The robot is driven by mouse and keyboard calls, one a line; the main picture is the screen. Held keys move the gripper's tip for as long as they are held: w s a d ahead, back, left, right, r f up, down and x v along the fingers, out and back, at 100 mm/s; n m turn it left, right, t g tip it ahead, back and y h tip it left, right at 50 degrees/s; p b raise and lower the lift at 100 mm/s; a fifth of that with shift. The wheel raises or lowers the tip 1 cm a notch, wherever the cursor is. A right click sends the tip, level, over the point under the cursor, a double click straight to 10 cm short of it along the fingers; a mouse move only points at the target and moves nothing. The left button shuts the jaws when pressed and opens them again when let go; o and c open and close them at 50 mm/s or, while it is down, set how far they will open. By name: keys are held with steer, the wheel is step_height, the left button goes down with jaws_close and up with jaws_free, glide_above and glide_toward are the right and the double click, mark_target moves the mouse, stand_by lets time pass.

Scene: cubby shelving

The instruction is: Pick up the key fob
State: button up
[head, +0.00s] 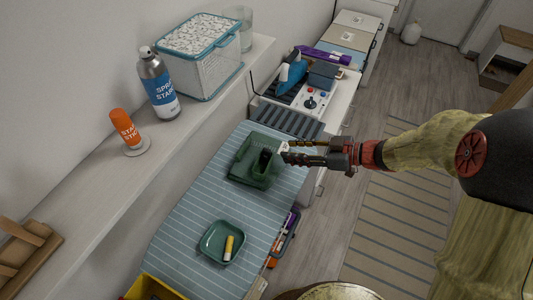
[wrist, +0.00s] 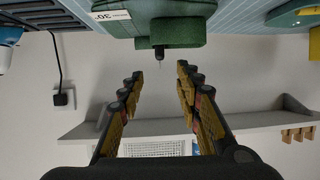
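I cannot pick out a key fob for certain in either view. My gripper (head: 287,153) is open and empty, level with the right side of a green power tool, possibly a drill (head: 246,172), on the striped mat. In the wrist view my gripper's fingers (wrist: 159,82) stand apart, with the tool's black nose (wrist: 177,32) and thin bit just beyond the gap. I see no clear contact. A small yellow item with a pale end (head: 229,246) lies in a green dish (head: 209,251) nearer the front; it also shows in the wrist view (wrist: 306,12).
The striped mat (head: 185,230) covers the counter. A yellow bin (head: 150,288) stands at the front. Open floor lies right of the counter.

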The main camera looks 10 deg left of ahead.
mark_target(268, 150)
steer(key=b+x, duration=0.1)
steer(key=x, duration=0.1)
steer(key=b+x, duration=0.1)
steer(key=x, duration=0.1)
steer(key=b+x, duration=0.1)
steer(key=x, duration=0.1)
steer(key=shift+w+a+f, duration=0.1)
steer(key=shift+a+f, duration=0.1)
steer(key=shift+f, duration=0.2)
steer(key=shift+w+a+f, duration=0.1)
steer(key=shift+a, duration=0.35)
steer(key=c, duration=0.3)
jaws_close()
